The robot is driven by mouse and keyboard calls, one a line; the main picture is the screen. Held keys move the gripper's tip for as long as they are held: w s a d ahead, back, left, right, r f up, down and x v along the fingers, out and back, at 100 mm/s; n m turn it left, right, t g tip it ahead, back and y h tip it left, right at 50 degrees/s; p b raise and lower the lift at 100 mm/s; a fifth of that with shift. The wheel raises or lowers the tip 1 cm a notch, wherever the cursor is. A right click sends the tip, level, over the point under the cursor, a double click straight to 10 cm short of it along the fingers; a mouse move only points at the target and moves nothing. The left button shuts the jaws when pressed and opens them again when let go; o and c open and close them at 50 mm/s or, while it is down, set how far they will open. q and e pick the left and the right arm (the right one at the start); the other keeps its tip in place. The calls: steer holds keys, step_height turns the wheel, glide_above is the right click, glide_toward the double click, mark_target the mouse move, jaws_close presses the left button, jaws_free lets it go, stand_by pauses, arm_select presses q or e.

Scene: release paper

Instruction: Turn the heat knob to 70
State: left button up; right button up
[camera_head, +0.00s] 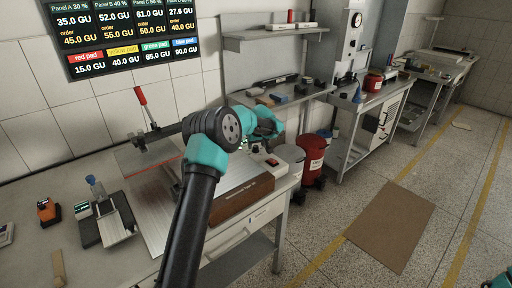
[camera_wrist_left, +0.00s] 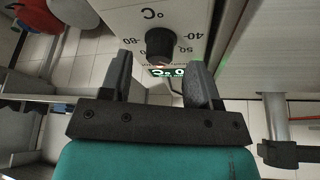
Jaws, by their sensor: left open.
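The heat knob (camera_wrist_left: 160,44) is dark and round, on a pale panel (camera_wrist_left: 112,12) with °C and scale numbers such as 40, 50 and 80, seen upside down in the left wrist view. In the head view my left gripper (camera_head: 270,138) is at the press's control box (camera_head: 262,168); the knob is hidden there.
The press (camera_head: 150,160) has a red-handled lever (camera_head: 140,96). A scale (camera_head: 108,222), an orange device (camera_head: 48,211) and a wooden piece (camera_head: 58,268) lie on the left bench. A shelf (camera_head: 275,36) hangs above.

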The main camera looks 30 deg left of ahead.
arm_select(q)
steer(key=shift+x, duration=1.15)
steer(key=c, duration=0.9)
